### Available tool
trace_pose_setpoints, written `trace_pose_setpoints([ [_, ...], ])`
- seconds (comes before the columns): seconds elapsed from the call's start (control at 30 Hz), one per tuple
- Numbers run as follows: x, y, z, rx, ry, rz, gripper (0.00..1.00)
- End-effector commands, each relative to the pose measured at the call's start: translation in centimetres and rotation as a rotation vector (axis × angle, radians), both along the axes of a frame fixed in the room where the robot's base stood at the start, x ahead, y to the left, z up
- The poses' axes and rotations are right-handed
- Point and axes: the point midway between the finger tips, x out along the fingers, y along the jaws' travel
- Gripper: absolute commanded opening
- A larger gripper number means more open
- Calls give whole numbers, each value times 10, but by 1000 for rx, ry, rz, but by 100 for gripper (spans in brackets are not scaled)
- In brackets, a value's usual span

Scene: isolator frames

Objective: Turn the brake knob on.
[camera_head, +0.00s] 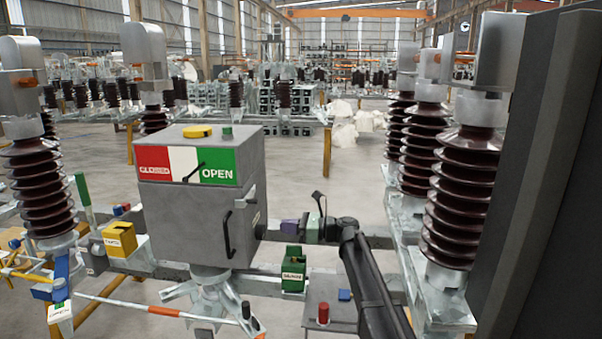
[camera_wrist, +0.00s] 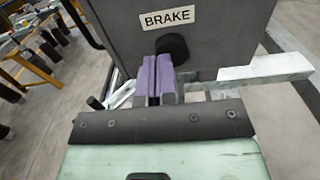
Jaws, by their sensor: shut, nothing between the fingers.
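The brake knob (camera_wrist: 173,45) is a round black knob on the grey box, just under a white BRAKE label (camera_wrist: 168,18) in the wrist view. My gripper (camera_wrist: 158,62) has purple fingers, pressed together and empty. Its tips are just below and slightly left of the knob in the picture. I cannot tell whether they touch it. In the head view my gripper (camera_head: 289,228) is right of the grey control box (camera_head: 190,222).
The box front has a red CLOSED and green OPEN panel (camera_head: 188,165) and a black handle (camera_head: 228,234). A yellow box (camera_head: 119,239) and a green box (camera_head: 293,270) stand on the frame. Brown ribbed insulators (camera_head: 462,190) rise at the right. A metal bar (camera_wrist: 265,70) extends right of my fingers.

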Motion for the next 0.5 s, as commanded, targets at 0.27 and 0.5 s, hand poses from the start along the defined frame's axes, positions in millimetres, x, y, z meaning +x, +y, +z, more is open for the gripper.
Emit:
trace_pose_setpoints([
  [0.27,6,40,0,0,0,2,0],
  [0.5,9,63,0,1,0,1,0],
])
